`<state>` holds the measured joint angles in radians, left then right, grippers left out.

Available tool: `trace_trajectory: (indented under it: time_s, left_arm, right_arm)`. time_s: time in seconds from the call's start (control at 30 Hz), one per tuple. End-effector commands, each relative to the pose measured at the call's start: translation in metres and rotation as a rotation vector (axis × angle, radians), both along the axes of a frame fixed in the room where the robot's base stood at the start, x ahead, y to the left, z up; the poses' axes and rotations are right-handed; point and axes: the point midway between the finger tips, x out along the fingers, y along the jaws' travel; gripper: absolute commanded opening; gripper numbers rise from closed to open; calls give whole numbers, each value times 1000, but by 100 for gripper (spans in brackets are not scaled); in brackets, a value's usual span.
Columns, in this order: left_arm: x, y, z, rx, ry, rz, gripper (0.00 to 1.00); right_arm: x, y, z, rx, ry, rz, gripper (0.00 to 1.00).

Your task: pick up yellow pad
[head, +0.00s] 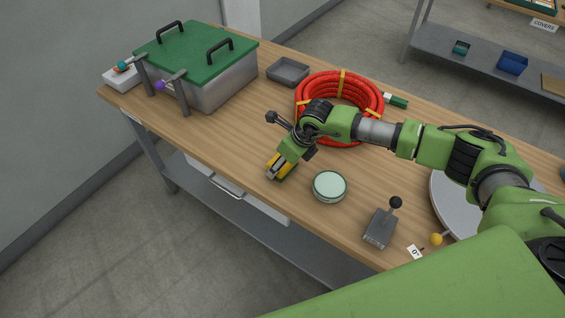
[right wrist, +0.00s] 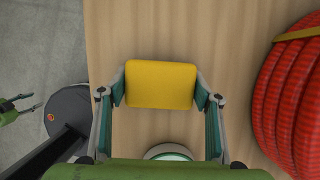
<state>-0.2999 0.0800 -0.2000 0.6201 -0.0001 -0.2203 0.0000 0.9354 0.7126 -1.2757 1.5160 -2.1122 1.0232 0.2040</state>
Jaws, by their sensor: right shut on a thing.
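The yellow pad (right wrist: 160,84) is a rounded flat block in the right wrist view, between the two fingers of my right gripper (right wrist: 160,88). The fingers touch its left and right sides. In the head view the yellow pad (head: 287,168) shows partly, with my right gripper (head: 281,171) covering much of it near the table's front edge. I cannot tell whether the pad rests on the table or is slightly above it. My left gripper is not in the head view.
A red conduit coil (head: 375,97) lies behind the gripper. A round pale-lidded tin (head: 330,186) and a grey joystick box (head: 380,228) stand to its right. A green-lidded metal box (head: 222,88) and a grey tray (head: 288,72) are at the back left. Bare wooden table (head: 215,130) lies left of the gripper.

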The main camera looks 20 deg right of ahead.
Motion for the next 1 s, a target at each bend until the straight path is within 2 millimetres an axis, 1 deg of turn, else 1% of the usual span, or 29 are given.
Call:
trace_trajectory:
  time_s: [0.17,0.27,0.3,0.37,0.53,0.7,0.8,0.9,1.0]
  left_arm:
    - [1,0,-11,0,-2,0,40]
    - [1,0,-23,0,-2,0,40]
    - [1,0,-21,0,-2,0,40]
    - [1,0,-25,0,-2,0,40]
    - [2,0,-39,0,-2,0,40]
    - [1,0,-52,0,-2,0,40]
    - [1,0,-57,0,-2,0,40]
    - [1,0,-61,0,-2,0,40]
    - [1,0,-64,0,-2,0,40]
  right_arm:
    - [2,0,12,2,-6,0,40]
    - [1,0,30,2,-8,1,40]
    - [-7,1,37,1,-4,4,40]
    - [-17,3,48,0,-5,4,40]
    - [-49,9,86,1,-7,5,40]
    - [-87,15,103,0,-4,5,40]
    - [-105,19,112,0,-5,3,40]
    - [-119,21,119,0,-4,3,40]
    - [-130,23,125,1,-3,2,40]
